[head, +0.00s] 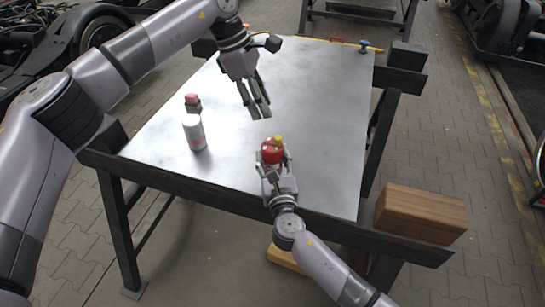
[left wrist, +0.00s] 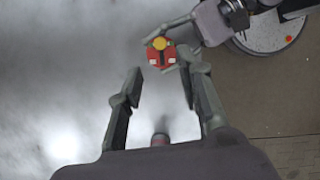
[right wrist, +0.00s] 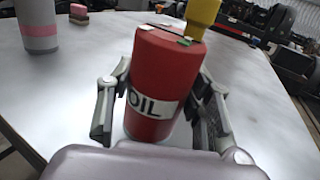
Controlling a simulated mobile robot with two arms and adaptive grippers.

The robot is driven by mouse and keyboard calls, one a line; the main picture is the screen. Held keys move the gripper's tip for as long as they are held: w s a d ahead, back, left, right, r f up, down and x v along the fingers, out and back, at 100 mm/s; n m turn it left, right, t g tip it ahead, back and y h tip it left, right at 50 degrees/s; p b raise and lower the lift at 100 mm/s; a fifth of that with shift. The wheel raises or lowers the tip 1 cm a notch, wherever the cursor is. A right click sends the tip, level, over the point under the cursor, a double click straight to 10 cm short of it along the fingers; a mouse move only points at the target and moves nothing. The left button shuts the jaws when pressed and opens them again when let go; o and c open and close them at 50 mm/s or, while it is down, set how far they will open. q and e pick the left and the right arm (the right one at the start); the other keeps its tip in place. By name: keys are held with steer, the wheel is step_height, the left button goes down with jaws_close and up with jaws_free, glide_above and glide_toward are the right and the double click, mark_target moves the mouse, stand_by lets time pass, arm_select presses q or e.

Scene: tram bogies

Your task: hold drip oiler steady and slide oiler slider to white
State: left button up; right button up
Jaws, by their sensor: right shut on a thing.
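The red drip oiler (head: 271,153), a can with a white OIL label and a yellow part on top, stands upright near the table's front edge. My right gripper (head: 273,160) is shut on it, with one finger on each side in the right wrist view (right wrist: 160,110). The oiler's top shows small white and green marks (right wrist: 185,41); I cannot tell the slider's setting. My left gripper (head: 260,113) is open and empty, above the table and behind the oiler. In the left wrist view the oiler's top (left wrist: 161,57) appears beyond the open fingers.
A grey can with a pink band (head: 194,133) and a small pink-topped block (head: 192,100) stand left on the metal table (head: 310,110). A blue item (head: 363,47) and a yellow strip (head: 335,41) lie at the back. The table's middle is clear. A wooden box (head: 420,212) is right.

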mark_target(278, 137)
arm_select(q)
steer(key=shift+o, duration=0.8)
steer(key=d+f+n+t, duration=0.1)
steer(key=f+n, duration=0.1)
steer(key=f, duration=0.1)
steer(key=d+f+n+t, duration=0.1)
steer(key=f+n, duration=0.2)
steer(key=s+d+f+n+t, duration=0.1)
steer(key=f+n, duration=0.2)
steer(key=shift+d+f, duration=0.15)
steer(key=shift+d, duration=0.2)
jaws_close()
stand_by(0.5)
